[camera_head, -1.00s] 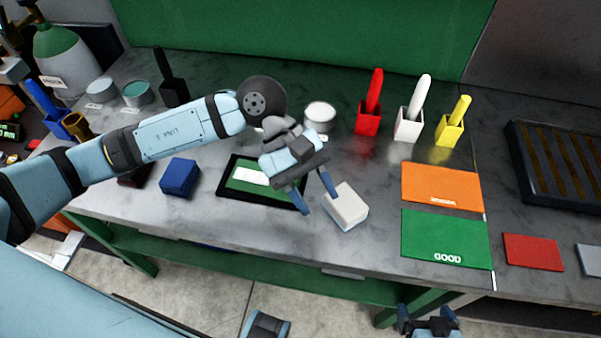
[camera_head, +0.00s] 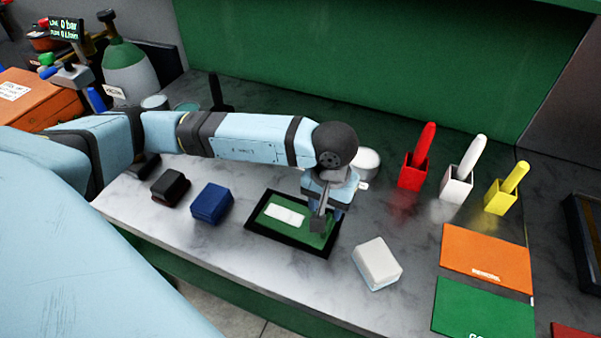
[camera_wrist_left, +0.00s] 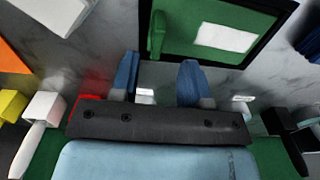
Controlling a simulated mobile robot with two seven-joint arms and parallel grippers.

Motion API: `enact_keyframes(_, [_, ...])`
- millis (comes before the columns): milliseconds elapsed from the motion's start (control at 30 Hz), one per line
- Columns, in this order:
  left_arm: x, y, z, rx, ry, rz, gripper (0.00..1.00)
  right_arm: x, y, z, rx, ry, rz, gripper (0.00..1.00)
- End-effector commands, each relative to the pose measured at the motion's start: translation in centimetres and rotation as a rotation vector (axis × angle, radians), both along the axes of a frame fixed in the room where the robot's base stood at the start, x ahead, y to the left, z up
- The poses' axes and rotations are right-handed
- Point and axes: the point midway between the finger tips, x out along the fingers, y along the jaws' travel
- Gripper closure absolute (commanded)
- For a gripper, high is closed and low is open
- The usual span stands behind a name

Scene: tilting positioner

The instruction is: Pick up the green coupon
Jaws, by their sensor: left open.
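The black-rimmed tray (camera_head: 262,237) lies on the bench with a green floor and a white card (camera_head: 286,214) in it. In the left wrist view, a narrow raised green piece (camera_wrist_left: 157,34), apparently the green coupon, stands at the tray's (camera_wrist_left: 187,70) left end. In the head view I cannot make it out behind my gripper. My left gripper (camera_head: 328,216) points down over the tray's right end. Its blue fingers (camera_wrist_left: 160,66) are apart with nothing between them, and the green piece lies just beyond them in the wrist view. My right gripper is out of view.
A white block (camera_head: 377,262) lies right of the tray, and a blue block (camera_head: 211,203) lies left. Red (camera_head: 413,172), white (camera_head: 457,185) and yellow (camera_head: 500,201) holders stand behind. An orange mat (camera_head: 487,258) and a green mat (camera_head: 480,306) lie at right.

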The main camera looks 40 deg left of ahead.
Motion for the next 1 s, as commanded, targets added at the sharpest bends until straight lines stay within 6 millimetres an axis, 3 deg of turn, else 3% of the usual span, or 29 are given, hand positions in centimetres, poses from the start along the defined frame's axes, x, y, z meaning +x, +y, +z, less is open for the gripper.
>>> enact_keyframes(400, [-0.1, -0.3, -4.9, 0.0, 0.001, 0.002, 0.57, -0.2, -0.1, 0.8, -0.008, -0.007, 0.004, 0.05])
enact_keyframes(667, [0.0, -0.3, -5.4, -0.002, -0.002, 0.002, 0.57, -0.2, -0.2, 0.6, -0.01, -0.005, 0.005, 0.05])
enact_keyframes(700, [0.0, -0.3, -5.4, -0.002, -0.002, 0.002, 0.6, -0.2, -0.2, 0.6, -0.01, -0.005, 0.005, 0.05])
enact_keyframes(867, [0.0, -0.3, -5.4, -0.002, -0.002, 0.002, 0.96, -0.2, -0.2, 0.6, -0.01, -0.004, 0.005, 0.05])
enact_keyframes(1000, [0.0, -0.3, -5.2, -0.001, -0.004, 0.002, 1.0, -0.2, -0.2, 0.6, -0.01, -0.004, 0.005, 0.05])
